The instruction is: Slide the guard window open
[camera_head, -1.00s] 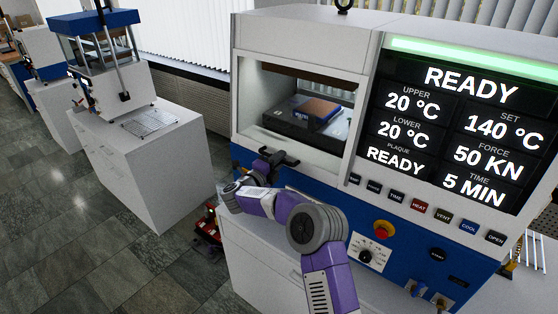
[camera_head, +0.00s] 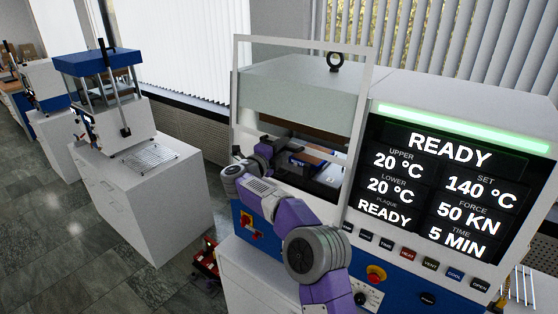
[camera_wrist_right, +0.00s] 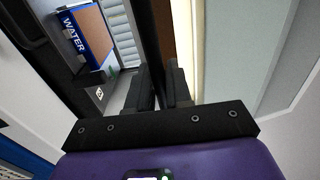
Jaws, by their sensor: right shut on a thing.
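The guard window (camera_head: 305,41) is a clear pane in a thin pale frame on the press front. Its top edge stands well above the press top, and the chamber opening shows below the raised part. My right gripper (camera_head: 264,148) is at the window's handle, in front of the opening. In the right wrist view, the right gripper (camera_wrist_right: 162,88) is shut on the dark bar of the handle (camera_wrist_right: 146,35). In the head view the handle is mostly hidden by the gripper. My left gripper is not in view.
Inside the chamber is a blue and brown block (camera_head: 318,157), marked WATER in the wrist view (camera_wrist_right: 88,32). The display (camera_head: 440,175) is to the right, with a button row and red knob (camera_head: 376,273) below. Another press (camera_head: 105,110) stands at left.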

